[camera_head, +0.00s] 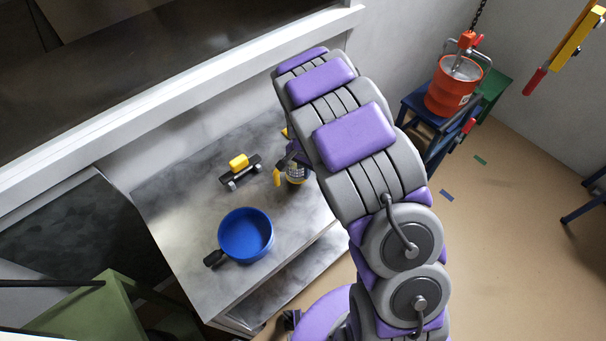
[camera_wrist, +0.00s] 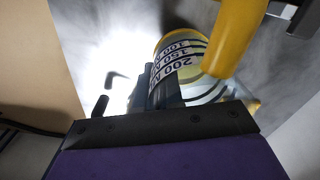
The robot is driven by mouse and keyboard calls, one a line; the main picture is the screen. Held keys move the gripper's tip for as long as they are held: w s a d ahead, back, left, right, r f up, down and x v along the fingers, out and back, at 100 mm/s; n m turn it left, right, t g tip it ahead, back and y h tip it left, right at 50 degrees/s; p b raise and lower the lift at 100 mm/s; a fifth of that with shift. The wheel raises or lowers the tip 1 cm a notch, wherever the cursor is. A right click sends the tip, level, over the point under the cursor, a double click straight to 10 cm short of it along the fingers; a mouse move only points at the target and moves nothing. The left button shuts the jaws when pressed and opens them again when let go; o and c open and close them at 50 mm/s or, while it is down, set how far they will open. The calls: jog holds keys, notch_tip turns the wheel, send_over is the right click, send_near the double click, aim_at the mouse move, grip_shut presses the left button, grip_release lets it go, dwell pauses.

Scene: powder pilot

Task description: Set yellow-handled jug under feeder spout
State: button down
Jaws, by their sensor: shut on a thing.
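The yellow-handled jug (camera_head: 295,178) is at the right part of the grey bench in the head view, partly hidden by my arm. In the wrist view the clear jug (camera_wrist: 186,62) shows black volume marks on a pale band, with its yellow handle (camera_wrist: 236,35) at the upper right. My gripper (camera_wrist: 165,88) is shut on the jug, its dark fingers against the marked side. In the head view my gripper (camera_head: 294,157) is mostly hidden behind my arm. I cannot tell whether the jug touches the bench. I cannot make out the feeder spout.
An orange bucket (camera_head: 453,92) stands on a blue stool at the upper right. A green stand (camera_head: 95,312) is at lower left. Floor at right is mostly clear.

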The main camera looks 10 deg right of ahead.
aim_at(301, 175)
jog(key=shift+w+a+f, duration=0.15)
jog(key=shift+w+a, duration=0.4)
jog(key=shift+a, duration=0.1)
notch_tip(301, 175, down, 4)
jog(key=shift+r+b, duration=0.25)
jog(key=shift+b, duration=0.25)
jog(key=shift+s+d, duration=0.1)
jog(key=shift+d, duration=0.2)
jog(key=c, duration=1.3)
grip_release()
jog(key=shift+a, duration=0.35)
jog(key=shift+d, duration=0.15)
jog(key=shift+d+r, duration=0.1)
jog(key=shift+r, duration=0.55)
notch_tip(301, 175, up, 11)
jog(key=shift+r+p, duration=0.1)
jog(key=shift+p, duration=1.05)
